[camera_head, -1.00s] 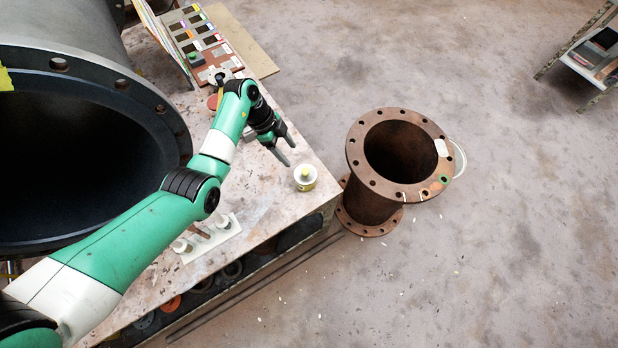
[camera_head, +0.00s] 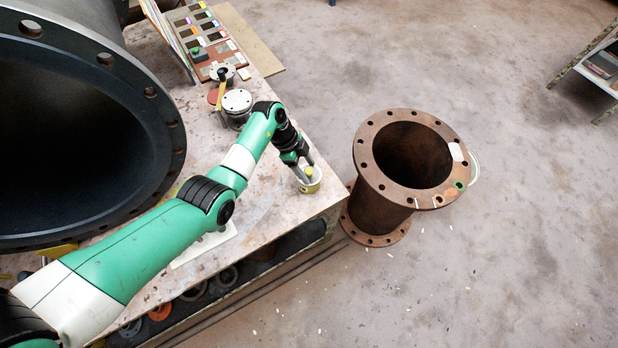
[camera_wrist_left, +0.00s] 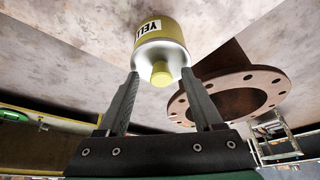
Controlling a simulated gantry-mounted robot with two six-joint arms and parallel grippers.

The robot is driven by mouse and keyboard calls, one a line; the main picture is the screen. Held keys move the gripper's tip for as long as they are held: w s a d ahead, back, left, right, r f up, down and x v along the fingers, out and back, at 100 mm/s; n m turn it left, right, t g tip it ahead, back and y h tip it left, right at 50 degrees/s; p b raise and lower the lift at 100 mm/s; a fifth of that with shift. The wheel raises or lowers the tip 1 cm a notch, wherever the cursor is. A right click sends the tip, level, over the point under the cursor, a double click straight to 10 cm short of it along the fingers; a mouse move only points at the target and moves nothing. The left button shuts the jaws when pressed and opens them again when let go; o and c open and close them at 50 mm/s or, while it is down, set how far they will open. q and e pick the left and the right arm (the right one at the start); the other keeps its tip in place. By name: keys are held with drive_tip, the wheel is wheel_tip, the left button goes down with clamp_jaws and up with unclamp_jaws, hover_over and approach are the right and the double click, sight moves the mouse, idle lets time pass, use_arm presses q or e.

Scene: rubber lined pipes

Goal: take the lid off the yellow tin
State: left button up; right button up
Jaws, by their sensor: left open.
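The yellow tin (camera_head: 313,187) stands near the right edge of the workbench, with a white rim and a yellow knob on its lid. In the left wrist view the tin (camera_wrist_left: 157,33) shows a label with part of a word, and the lid's knob (camera_wrist_left: 161,73) points toward my gripper. My left gripper (camera_head: 306,177) is at the tin's top. Its fingers (camera_wrist_left: 160,82) are open, one on each side of the knob, and I see a gap to the knob on both sides. Whether the fingers touch the lid's rim I cannot tell. My right gripper is not in view.
A rusty flanged pipe (camera_head: 374,207) stands on the floor right of the workbench (camera_head: 262,220). A large dark pipe (camera_head: 168,125) fills the left. A round metal piece (camera_head: 237,101) and a sample board (camera_head: 205,30) lie at the back of the bench.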

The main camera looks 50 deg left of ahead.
sight(307, 170)
use_arm(q)
clamp_jaws()
idle(0.3)
drive_tip(key=shift+r+p, duration=0.6)
drive_tip(key=shift+p, duration=0.05)
wheel_tip(307, 170, up, 3)
drive_tip(key=p, duration=0.2)
drive_tip(key=shift+w+p, duration=0.1)
drive_tip(key=shift+p, duration=0.25)
drive_tip(key=s+d+r+p, duration=0.7)
drive_tip(key=s+r+p, duration=0.1)
drive_tip(key=s+p, duration=0.3)
drive_tip(key=shift+s+d+r, duration=0.35)
drive_tip(key=shift+d+r, duration=0.05)
